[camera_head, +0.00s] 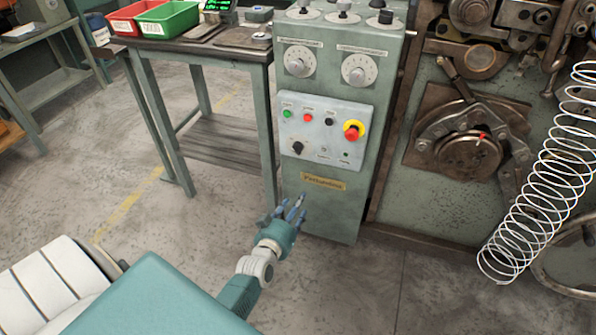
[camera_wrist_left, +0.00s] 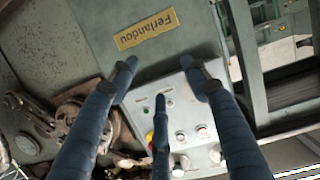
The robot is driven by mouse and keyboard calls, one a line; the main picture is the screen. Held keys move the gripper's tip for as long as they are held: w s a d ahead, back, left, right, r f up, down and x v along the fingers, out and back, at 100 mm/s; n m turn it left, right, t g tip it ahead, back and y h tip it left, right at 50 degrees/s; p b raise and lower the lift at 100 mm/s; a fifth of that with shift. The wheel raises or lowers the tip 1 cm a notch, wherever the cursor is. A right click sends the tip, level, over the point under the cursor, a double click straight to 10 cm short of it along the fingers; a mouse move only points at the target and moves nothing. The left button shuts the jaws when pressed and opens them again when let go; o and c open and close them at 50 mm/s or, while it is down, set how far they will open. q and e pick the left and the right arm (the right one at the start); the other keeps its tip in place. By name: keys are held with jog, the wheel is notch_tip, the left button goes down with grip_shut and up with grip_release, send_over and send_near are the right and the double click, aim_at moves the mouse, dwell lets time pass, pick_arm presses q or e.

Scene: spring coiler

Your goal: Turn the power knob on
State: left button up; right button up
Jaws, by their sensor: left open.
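The grey control panel (camera_head: 324,133) is on the front of the green cabinet. A black rotary knob (camera_head: 297,147) sits at its lower left, and its exact setting is too small to read. My left gripper (camera_head: 289,208), with blue fingers, is below the panel in front of the cabinet, apart from the knob. In the left wrist view my left gripper (camera_wrist_left: 163,85) has its fingers spread and empty. The panel (camera_wrist_left: 180,112) shows upside down beyond them, and the black knob seems hidden behind a finger. My right gripper is out of view.
A red mushroom button with yellow collar (camera_head: 352,132) sits at the panel's right. Two dials (camera_head: 297,62) are above. A nameplate (camera_head: 323,181) is below. A side table (camera_head: 205,45) stands left; a coiling machine with a wire spring (camera_head: 535,205) stands right.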

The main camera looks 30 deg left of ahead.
aim_at(296, 151)
pick_arm(q)
jog(key=w+a+r+n+t+y+b, duration=0.2)
jog(key=a+r, duration=0.3)
jog(key=r, duration=0.4)
jog(key=b+x, duration=0.1)
jog(key=x, duration=0.8)
jog(key=shift+w+r+b, duration=0.2)
jog(key=shift+w+b, duration=0.1)
jog(key=shift+b, duration=0.05)
jog(key=shift+w+a, duration=0.1)
jog(key=shift+w, duration=0.45)
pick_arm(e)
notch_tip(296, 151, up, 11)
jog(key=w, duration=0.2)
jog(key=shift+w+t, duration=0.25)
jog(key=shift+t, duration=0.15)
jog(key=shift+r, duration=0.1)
pick_arm(q)
jog(key=shift+r, duration=0.1)
jog(key=c, duration=1.1)
